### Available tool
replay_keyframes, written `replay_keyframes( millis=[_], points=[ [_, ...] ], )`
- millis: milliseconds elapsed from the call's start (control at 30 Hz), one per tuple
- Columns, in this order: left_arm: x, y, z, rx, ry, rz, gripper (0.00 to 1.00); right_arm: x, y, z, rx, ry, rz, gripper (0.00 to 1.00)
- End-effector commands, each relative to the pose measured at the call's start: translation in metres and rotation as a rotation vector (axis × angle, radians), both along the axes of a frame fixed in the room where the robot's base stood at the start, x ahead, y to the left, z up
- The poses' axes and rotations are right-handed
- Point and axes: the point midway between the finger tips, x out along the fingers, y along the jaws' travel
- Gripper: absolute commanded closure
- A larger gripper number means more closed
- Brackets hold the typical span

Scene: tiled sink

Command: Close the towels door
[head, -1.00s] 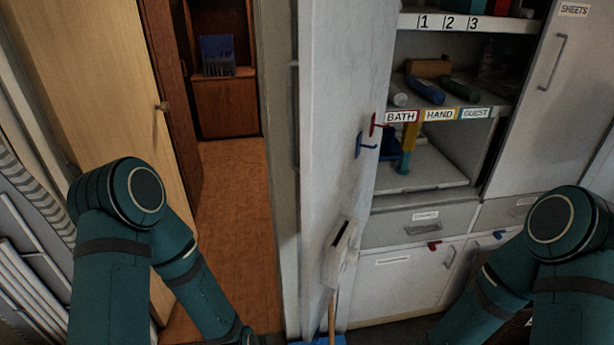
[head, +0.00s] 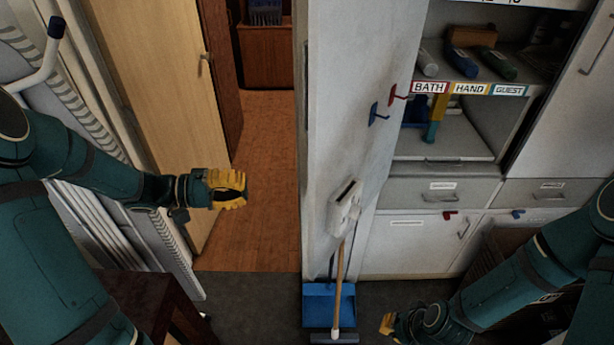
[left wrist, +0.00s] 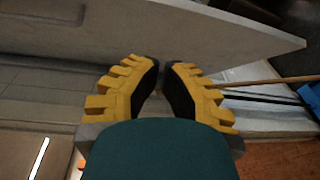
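No label reading "towels" is legible. A tall white panel (head: 350,110) stands beside the open shelves marked BATH, HAND and GUEST; I cannot tell whether it is the towels door or a fixed wall. It carries red and blue hooks. My left gripper (head: 243,188) is open and empty, left of the panel, in front of the doorway. In the left wrist view its two yellow fingers (left wrist: 164,68) are apart, with a broad grey panel (left wrist: 150,30) beyond them. My right gripper (head: 387,325) is low, right of the dustpan; its fingers are mostly hidden.
A blue dustpan (head: 317,305) and a wooden-handled brush (head: 340,270) stand at the panel's foot. A wooden door (head: 150,90) stands open at the left, with orange floor (head: 265,180) behind. Drawers (head: 440,190) and lower doors (head: 410,240) line the right. A dark table (head: 150,300) is at lower left.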

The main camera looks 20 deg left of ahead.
Motion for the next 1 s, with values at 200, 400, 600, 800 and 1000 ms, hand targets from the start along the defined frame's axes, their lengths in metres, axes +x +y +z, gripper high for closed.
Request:
replay_keyframes(
  millis=[200, 400, 600, 800, 1000],
  points=[
    [0.004, 0.012, 0.029, -0.048, -0.098, 0.037, 1.0, 0.001, 0.0, 0.004, 0.0, -0.002, -0.001, 1.0],
    [0.015, -0.013, 0.029, -0.05, -0.096, 0.032, 1.0, 0.0, 0.0, 0.007, 0.001, -0.002, -0.001, 1.0],
    [0.032, -0.05, 0.028, -0.05, -0.094, 0.03, 1.0, 0.0, -0.001, 0.012, 0.002, -0.001, -0.001, 1.0],
    [0.044, -0.083, 0.029, -0.05, -0.093, 0.031, 1.0, 0.0, -0.001, 0.017, 0.003, -0.002, 0.0, 1.0],
    [0.035, -0.106, 0.028, -0.048, -0.092, 0.033, 1.0, 0.0, -0.001, 0.02, 0.003, -0.001, -0.001, 1.0]
  ],
)
